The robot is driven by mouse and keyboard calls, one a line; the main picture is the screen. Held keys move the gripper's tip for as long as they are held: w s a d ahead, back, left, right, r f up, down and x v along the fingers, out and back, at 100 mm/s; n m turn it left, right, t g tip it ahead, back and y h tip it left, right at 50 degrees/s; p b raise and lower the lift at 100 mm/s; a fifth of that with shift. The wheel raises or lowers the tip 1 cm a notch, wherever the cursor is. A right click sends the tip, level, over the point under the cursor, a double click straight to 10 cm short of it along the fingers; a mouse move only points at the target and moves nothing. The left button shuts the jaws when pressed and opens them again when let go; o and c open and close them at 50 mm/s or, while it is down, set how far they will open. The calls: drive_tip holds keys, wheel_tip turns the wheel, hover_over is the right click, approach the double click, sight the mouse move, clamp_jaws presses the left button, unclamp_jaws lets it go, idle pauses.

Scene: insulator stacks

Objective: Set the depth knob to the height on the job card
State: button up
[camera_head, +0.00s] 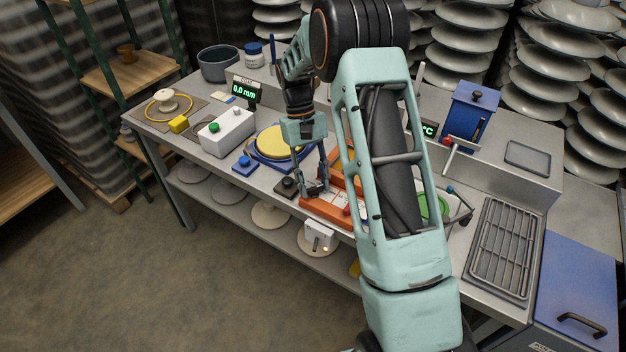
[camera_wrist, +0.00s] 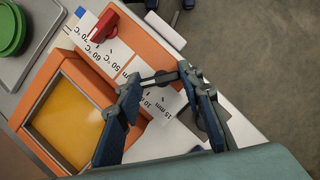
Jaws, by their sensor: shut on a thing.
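My gripper (camera_head: 318,188) reaches down to the front of an orange unit (camera_head: 332,211) at the bench edge. In the wrist view my gripper (camera_wrist: 160,78) has its fingertips shut on a small dark part that I take as the depth knob (camera_wrist: 161,77); the fingers partly hide it. A white scale strip (camera_wrist: 150,95) beside it carries upside-down marks, with 10 mm and 15 mm legible near the fingers. The exact setting cannot be read. Further along, the strip shows 50 °C to 70 °C by a red knob (camera_wrist: 104,25). I cannot make out a job card.
A yellow-topped blue stand (camera_head: 275,143), a white box (camera_head: 227,132) with a green button and a display reading 0.0 mm (camera_head: 244,89) are to the left. A green dish (camera_wrist: 10,28) and an amber window (camera_wrist: 68,122) lie near the gripper. A wire rack (camera_head: 503,250) is right.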

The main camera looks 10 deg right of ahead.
drive_tip(key=shift+m+y, duration=0.5)
drive_tip(key=shift+m, duration=0.7)
drive_tip(key=shift+d, duration=0.1)
drive_tip(key=o, duration=1.2)
drive_tip(key=shift+c, duration=0.2)
drive_tip(key=v, duration=1.2)
drive_tip(key=shift+w, duration=0.1)
